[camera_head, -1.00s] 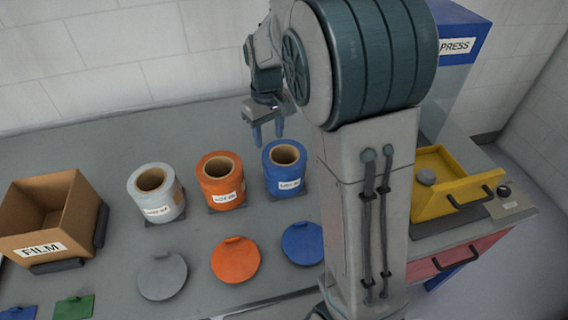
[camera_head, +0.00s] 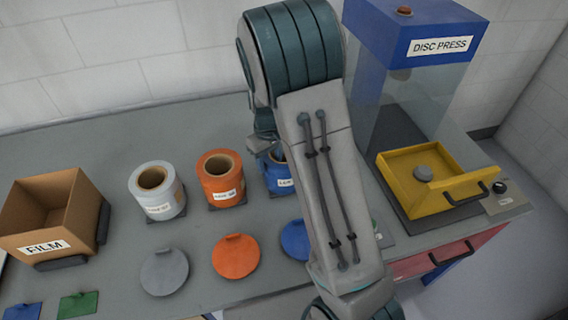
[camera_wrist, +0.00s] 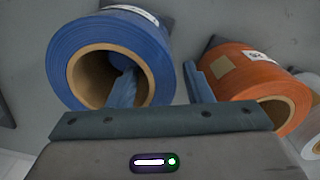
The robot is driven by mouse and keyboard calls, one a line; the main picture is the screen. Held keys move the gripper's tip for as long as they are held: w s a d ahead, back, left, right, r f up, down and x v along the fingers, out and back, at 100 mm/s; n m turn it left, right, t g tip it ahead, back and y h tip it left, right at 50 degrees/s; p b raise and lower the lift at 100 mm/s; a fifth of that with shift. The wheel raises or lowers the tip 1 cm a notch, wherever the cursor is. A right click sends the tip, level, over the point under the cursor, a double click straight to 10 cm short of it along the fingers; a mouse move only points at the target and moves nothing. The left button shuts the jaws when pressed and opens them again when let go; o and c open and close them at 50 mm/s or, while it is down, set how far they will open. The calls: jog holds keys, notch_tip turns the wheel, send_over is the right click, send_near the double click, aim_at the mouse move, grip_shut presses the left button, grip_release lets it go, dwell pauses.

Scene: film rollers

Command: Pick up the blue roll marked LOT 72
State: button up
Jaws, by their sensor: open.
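The blue roll (camera_head: 272,183) stands on the bench at the right end of a row of three, partly hidden by my arm; its white label is too small to read fully. In the wrist view the blue roll (camera_wrist: 160,50) fills the upper left, with its brown core open. My gripper (camera_wrist: 158,70) is open at the roll's right wall. One finger shows over or in the core opening, and the other is outside, between the blue and orange rolls. I cannot tell whether either finger touches the roll. In the head view my arm mostly hides the fingers.
The orange roll (camera_head: 222,188) stands close left of the blue one, with a grey roll (camera_head: 157,205) beyond it. Grey (camera_head: 164,273), orange (camera_head: 236,258) and blue (camera_head: 294,240) discs lie in front. A FILM box (camera_head: 85,230) is at left, the disc press (camera_head: 395,130) with yellow drawer (camera_head: 425,200) at right.

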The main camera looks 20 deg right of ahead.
jog(key=shift+f, duration=1.1)
grip_shut()
jog(key=shift+r, duration=0.1)
jog(key=shift+r, duration=0.15)
